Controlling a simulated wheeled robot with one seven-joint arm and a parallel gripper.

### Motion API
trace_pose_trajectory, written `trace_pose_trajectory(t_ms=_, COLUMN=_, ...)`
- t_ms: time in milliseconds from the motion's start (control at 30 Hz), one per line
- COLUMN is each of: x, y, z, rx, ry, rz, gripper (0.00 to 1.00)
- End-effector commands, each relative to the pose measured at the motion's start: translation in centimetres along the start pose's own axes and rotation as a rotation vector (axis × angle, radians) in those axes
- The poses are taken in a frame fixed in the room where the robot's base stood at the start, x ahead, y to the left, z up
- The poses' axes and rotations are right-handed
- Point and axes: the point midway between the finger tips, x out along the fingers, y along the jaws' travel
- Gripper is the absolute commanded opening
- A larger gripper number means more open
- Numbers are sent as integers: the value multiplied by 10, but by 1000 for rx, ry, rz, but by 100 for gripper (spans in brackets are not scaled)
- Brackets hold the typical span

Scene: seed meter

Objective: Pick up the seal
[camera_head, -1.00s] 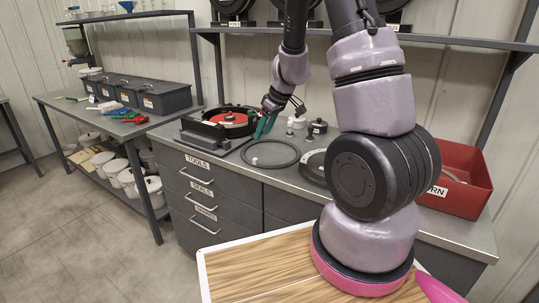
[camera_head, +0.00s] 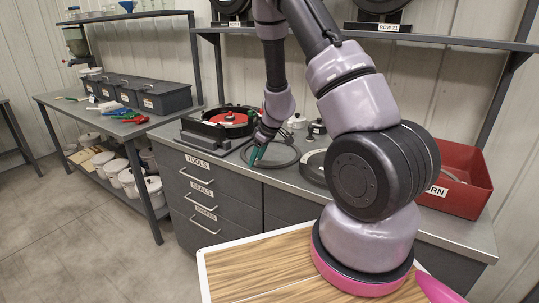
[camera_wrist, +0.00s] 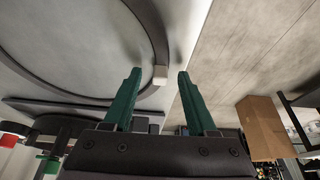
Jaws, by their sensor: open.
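The seal, a thin black ring (camera_head: 282,166), lies flat on the grey bench top, partly hidden behind my gripper in the head view. In the wrist view its dark band (camera_wrist: 152,32) curves across the upper left, with a small pale tab (camera_wrist: 160,76) on it. My gripper (camera_head: 255,156) has green fingers pointing down at the ring's left side. In the wrist view the fingers (camera_wrist: 159,73) are apart and empty, and the tab shows between their tips. I cannot tell how far above the ring they are.
A black housing with a red disc (camera_head: 232,118) stands left of the ring. A red bin (camera_head: 460,195) is at the bench's right end. The bench's front edge runs close to the ring.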

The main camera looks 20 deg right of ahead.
Motion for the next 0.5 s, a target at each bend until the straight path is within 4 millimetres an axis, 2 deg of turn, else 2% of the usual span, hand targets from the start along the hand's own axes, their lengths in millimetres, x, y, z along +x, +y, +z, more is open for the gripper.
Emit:
trace_pose_trajectory(t_ms=233, x=3, y=0, z=0, rx=0, ry=1, rz=1, gripper=57)
trace_pose_trajectory(t_ms=267, x=3, y=0, z=0, rx=0, ry=1, rz=1, gripper=54)
trace_pose_trajectory(t_ms=400, x=3, y=0, z=0, rx=0, ry=1, rz=1, gripper=0)
trace_pose_trajectory(t_ms=500, x=2, y=0, z=0, rx=0, ry=0, rz=1, gripper=0)
